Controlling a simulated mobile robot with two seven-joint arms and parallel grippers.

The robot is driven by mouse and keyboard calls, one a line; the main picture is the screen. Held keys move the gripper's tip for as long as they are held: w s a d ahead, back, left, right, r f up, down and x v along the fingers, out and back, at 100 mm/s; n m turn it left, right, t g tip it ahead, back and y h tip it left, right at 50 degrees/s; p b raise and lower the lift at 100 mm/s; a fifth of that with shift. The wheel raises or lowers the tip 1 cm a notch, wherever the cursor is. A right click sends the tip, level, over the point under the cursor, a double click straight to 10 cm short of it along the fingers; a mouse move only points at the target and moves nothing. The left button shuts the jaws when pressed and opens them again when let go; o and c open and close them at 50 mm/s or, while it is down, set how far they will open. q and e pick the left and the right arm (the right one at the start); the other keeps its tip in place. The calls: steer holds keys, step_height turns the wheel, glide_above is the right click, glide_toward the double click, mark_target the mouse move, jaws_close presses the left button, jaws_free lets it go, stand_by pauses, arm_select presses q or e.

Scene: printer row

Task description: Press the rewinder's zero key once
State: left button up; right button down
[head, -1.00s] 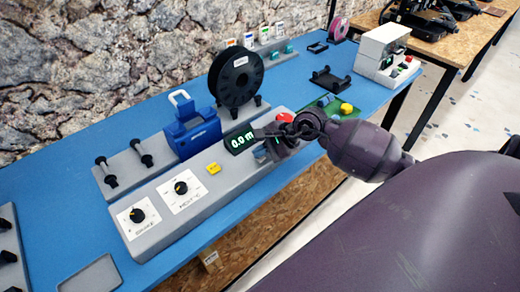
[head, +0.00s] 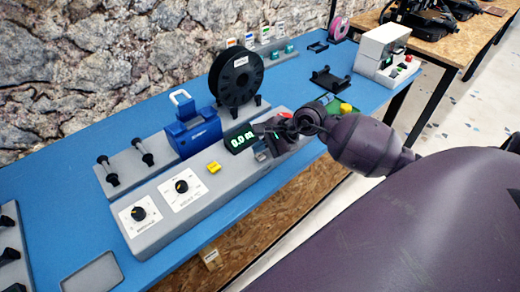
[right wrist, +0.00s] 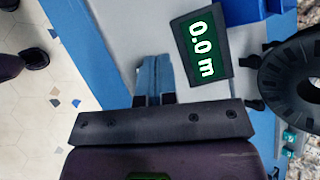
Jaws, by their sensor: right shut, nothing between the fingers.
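The rewinder is a long grey console (head: 150,232) on the blue bench. It has two dials, a yellow key (head: 214,168) and a display (head: 240,139). The display reads 0.0 m in the right wrist view (right wrist: 201,50). The yellow key's marking is too small to read, so I cannot confirm that it is the zero key. My right gripper (head: 261,154) is shut and empty, just right of the display, over the console. Its blue-grey fingertips (right wrist: 153,75) are together in the wrist view; contact with the console cannot be told. My left gripper is out of view.
A black spool (head: 236,78) and a blue device with a handle (head: 192,130) stand behind the console. Pegs on a grey base (head: 125,172) stand at its left. A yellow button (head: 346,108) on a green base lies beyond my right wrist.

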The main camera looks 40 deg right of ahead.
mark_target(261, 157)
steer(key=shift+r+p, duration=1.3)
steer(key=shift+r, duration=1.3)
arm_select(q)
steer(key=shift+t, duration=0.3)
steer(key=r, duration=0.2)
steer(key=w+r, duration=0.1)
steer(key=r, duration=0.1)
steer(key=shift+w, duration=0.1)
arm_select(e)
steer(key=shift+f, duration=0.1)
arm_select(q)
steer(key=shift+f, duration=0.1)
